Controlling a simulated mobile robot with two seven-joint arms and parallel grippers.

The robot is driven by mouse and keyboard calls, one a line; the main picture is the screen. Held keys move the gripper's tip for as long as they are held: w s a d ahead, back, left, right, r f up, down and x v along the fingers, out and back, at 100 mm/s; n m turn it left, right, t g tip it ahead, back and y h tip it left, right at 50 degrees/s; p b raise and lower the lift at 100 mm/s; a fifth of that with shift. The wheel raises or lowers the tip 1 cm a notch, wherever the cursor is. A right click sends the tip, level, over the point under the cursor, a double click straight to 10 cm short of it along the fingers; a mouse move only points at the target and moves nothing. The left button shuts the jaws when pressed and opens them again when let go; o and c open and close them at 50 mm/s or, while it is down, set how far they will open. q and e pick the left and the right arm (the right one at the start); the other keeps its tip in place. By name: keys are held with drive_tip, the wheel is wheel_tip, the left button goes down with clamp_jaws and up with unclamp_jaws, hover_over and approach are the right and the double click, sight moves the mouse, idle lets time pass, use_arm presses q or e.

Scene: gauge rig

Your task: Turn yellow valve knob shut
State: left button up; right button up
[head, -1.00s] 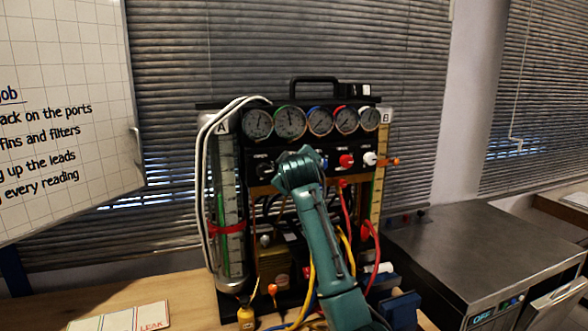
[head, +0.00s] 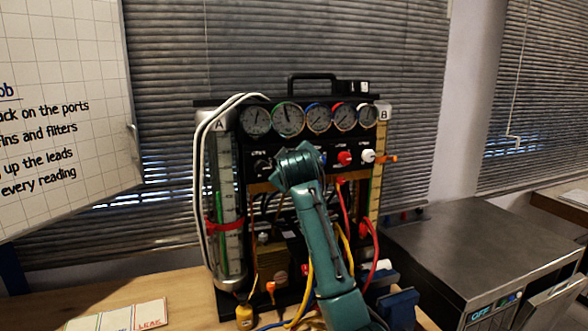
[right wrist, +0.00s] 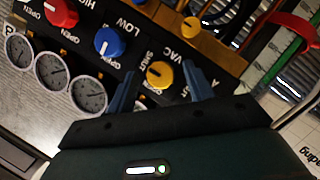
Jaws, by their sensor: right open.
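The yellow valve knob (right wrist: 159,74) shows in the right wrist view, on the black panel by the labels VAC, SHUT and OPEN. My right gripper (right wrist: 158,69) is open, with one blue finger on each side of the knob. I cannot tell whether either finger touches it. In the head view my teal right arm (head: 318,235) reaches up in front of the gauge rig (head: 291,101) and hides the yellow knob and the fingertips. My left gripper is in neither current view.
A blue knob (right wrist: 110,42) and a red knob (right wrist: 61,12) sit beside the yellow one. Another yellow fitting (right wrist: 190,27) is above it. Hoses, such as a red one (head: 373,255), hang around my arm. A grey metal unit (head: 470,245) stands at right.

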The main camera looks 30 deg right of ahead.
drive_tip(key=b+v, duration=0.2)
drive_tip(key=v, duration=0.9)
drive_tip(key=shift+s, duration=0.25)
drive_tip(key=shift+a, duration=0.1)
drive_tip(key=s+a+f+n+y, duration=0.1)
drive_tip(key=a+f+y, duration=0.25)
drive_tip(key=f, duration=1.05)
drive_tip(key=s+a+f+n+y, duration=0.15)
drive_tip(key=a+f, duration=0.35)
drive_tip(key=f, duration=1)
drive_tip(key=s+a+f+m+g+y, duration=0.1)
drive_tip(key=s+a+f, duration=0.4)
drive_tip(key=s+f, duration=0.5)
drive_tip(key=s+a+f+m+g+y, duration=0.1)
drive_tip(key=s+a+f+y, duration=0.3)
drive_tip(key=s+f, duration=0.6)
drive_tip(key=s+a+m, duration=0.1)
drive_tip(key=s, duration=0.2)
drive_tip(key=shift+a+f+g, duration=0.3)
drive_tip(key=shift+a, duration=0.05)
drive_tip(key=shift+c, duration=0.4)
